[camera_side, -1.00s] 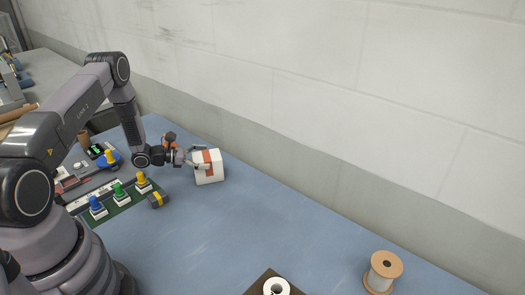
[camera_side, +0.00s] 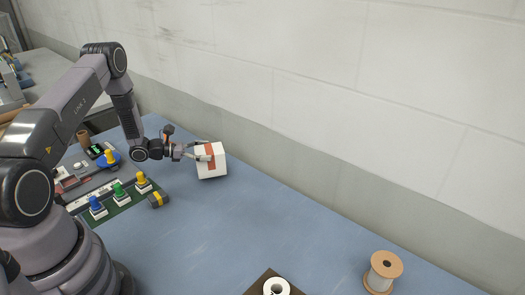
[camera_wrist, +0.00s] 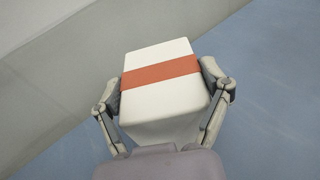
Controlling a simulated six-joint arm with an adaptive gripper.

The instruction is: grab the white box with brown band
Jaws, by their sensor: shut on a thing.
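The white box with a brown-orange band (camera_side: 209,170) is on the left half of the blue table, near the wall. In the wrist view the box (camera_wrist: 162,100) fills the middle, with the band running across it. My gripper (camera_side: 205,154) is shut on the box. In the wrist view one finger of my gripper (camera_wrist: 165,84) presses on each side of the box, about at the band. In the side view the box looks slightly tilted; I cannot tell for sure whether it is clear of the table.
A control panel with blue, green and yellow buttons (camera_side: 119,192) lies left of the box. A yellow and grey item (camera_side: 158,199) lies in front. A brown spool (camera_side: 382,271) and a white roll on a dark base (camera_side: 276,287) stand front right. The wall (camera_side: 300,155) runs close behind. The table's middle is clear.

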